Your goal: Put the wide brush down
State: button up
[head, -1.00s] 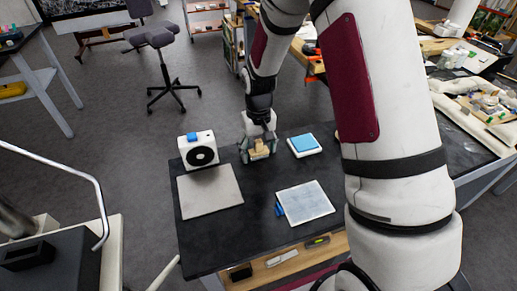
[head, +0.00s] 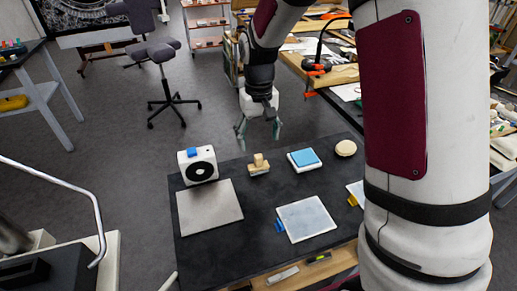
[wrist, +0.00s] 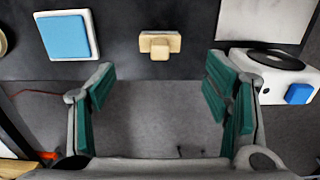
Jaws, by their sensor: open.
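The wide brush (head: 258,166), a pale wooden block with a short upright grip, rests on the dark table near its far edge. It also shows in the wrist view (wrist: 160,44), at the top middle, just inside the table edge. My gripper (head: 258,134) is open and empty, raised above and beyond the brush. In the wrist view the green-padded fingers (wrist: 160,105) are wide apart with bare floor between them. The brush lies clear of both fingers.
A white box with a black round face (head: 197,165) stands left of the brush. A blue pad on a white base (head: 304,160) and a round wooden piece (head: 346,148) are to the right. A grey sheet (head: 210,207) and a pale panel (head: 306,219) lie nearer.

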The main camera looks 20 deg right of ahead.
jog(key=shift+r, duration=0.75)
jog(key=s+r+t, duration=0.2)
jog(key=s+r, duration=1)
jog(key=s+r+t, duration=0.2)
jog(key=s, duration=1.3)
jog(key=shift+d+r, duration=0.15)
jog(key=shift+r, duration=0.25)
jog(key=shift+w, duration=0.1)
